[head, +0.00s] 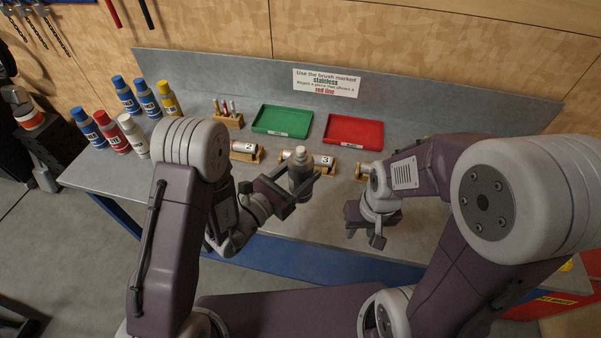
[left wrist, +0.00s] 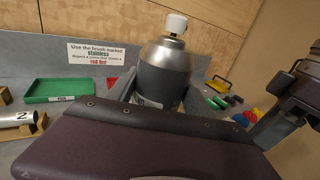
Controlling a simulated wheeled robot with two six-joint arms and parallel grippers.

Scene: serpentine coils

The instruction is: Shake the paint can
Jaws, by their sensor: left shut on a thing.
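The paint can is a grey spray can (head: 300,172) with a pale cap, held upright above the front of the bench in the head view. It fills the middle of the left wrist view (left wrist: 166,72), with its white nozzle on top and its lower part hidden by my gripper. My left gripper (head: 298,186) is shut around the can's body. My right gripper (head: 372,232) hangs empty to the right of the can, near the bench's front edge; its finger gap is not clear.
Blue, red, yellow and white spray cans stand at the bench's left. A green tray (head: 283,120) and a red tray (head: 353,131) lie at the back. Numbered cylinders rest on wooden stands (head: 247,152) behind the held can. A sign (head: 327,82) hangs on the back panel.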

